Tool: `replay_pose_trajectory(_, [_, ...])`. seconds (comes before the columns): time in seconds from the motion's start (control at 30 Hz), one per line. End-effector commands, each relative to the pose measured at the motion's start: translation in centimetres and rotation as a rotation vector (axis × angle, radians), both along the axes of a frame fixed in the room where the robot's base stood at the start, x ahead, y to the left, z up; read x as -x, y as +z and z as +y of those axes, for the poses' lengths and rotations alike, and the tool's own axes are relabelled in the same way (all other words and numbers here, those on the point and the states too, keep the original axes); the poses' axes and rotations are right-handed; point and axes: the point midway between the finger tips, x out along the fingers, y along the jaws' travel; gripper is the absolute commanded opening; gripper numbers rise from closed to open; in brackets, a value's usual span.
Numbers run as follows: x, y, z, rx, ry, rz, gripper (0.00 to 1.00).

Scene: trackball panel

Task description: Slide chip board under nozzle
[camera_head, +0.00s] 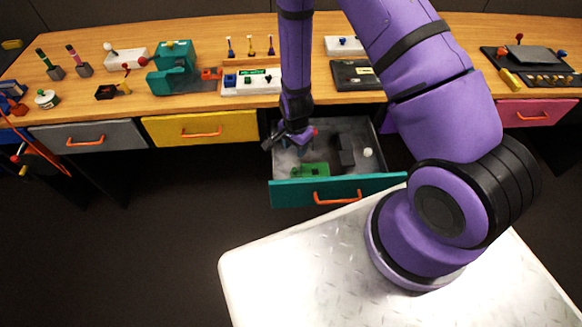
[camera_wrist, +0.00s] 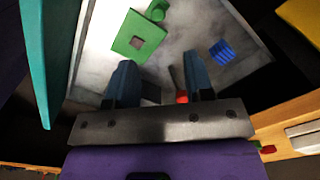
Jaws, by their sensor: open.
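My gripper (camera_head: 290,138) is over the left part of an open teal-fronted drawer, pointing down. In the wrist view its two blue-grey fingers (camera_wrist: 160,78) are apart, with nothing held between them. A green piece with a grey square in its middle (camera_wrist: 137,37) lies on the drawer floor, beyond the fingertips; it also shows in the head view (camera_head: 312,170). I cannot tell whether it is the chip board. A teal machine (camera_head: 172,68) stands on the bench at the left; I cannot make out a nozzle on it.
The drawer (camera_head: 290,195) also holds a blue ridged block (camera_wrist: 221,51), a dark block (camera_head: 345,150) and a white ball (camera_head: 367,153). Something red (camera_wrist: 182,97) shows between the fingers. A white panel (camera_head: 235,88) and a black panel (camera_head: 352,75) stand on the wooden bench above.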

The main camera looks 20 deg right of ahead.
Motion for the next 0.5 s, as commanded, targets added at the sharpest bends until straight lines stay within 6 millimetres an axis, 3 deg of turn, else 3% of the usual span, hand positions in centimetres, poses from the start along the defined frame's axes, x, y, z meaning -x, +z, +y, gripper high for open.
replay_pose_trajectory(0.27, [0.4,-2.1,0.0,0.003,-0.014,0.006,0.48])
replay_pose_trajectory(0.5, [0.4,-5.5,0.0,0.003,-0.013,0.008,0.48])
